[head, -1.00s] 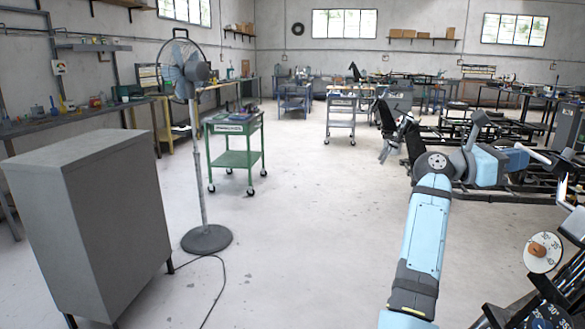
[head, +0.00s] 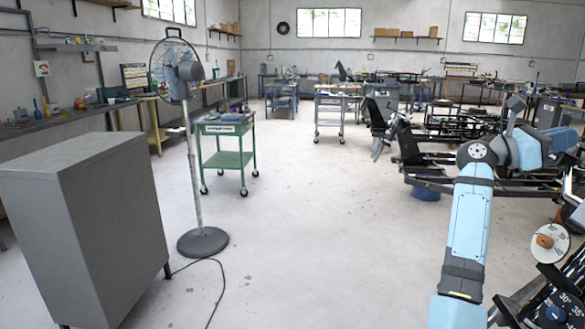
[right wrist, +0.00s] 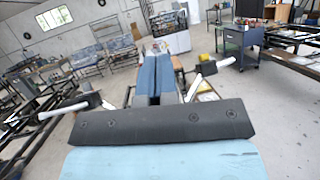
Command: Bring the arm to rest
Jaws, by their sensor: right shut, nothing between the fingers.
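My right arm (head: 466,225) rises from the bottom of the head view on the right. It bends at a round grey joint, and its blue forearm (head: 530,150) points right. The right gripper lies near the right edge there and is hard to make out against the black frames. In the right wrist view, the right gripper (right wrist: 156,60) shows as two blue-grey fingers side by side, shut and empty. A dark pad and a light-blue shell of my arm fill the bottom. My left gripper is out of view.
Black metal frames (head: 455,178) stand behind the arm. A grey cabinet (head: 85,220), a standing fan (head: 203,240) and a green cart (head: 228,160) are at left. The middle floor is clear.

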